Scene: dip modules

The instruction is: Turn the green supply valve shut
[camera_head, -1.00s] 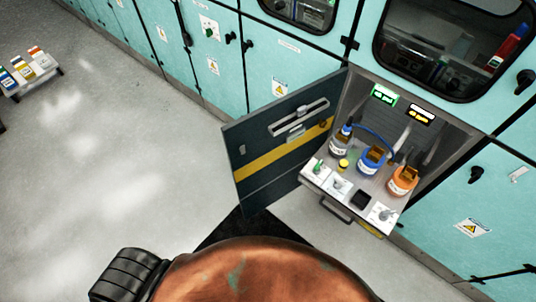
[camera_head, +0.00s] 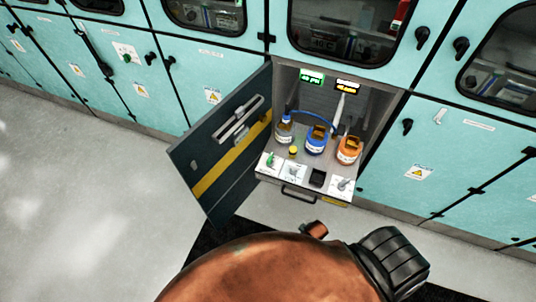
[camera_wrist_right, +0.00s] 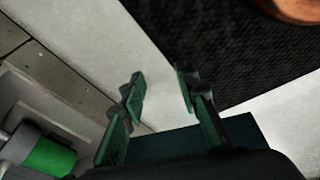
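A small green handle (camera_head: 271,158) stands on a white plate at the left end of the pull-out shelf in the open compartment. A second green handle (camera_head: 127,58) is on a white plate on the cabinet front at the left. I cannot tell which one is the supply valve, nor read its setting. My right gripper (camera_wrist_right: 157,88) is open and empty in the right wrist view, its two green-padded fingers apart above the floor. Neither gripper shows in the head view, and neither handle is recognisable in the right wrist view.
The shelf (camera_head: 310,192) holds a brown bottle (camera_head: 284,130), a blue bottle (camera_head: 316,139) and an orange bottle (camera_head: 348,150). The dark door (camera_head: 220,150) stands open to the left. A black mat (camera_head: 215,237) lies below. Floor at the left is clear.

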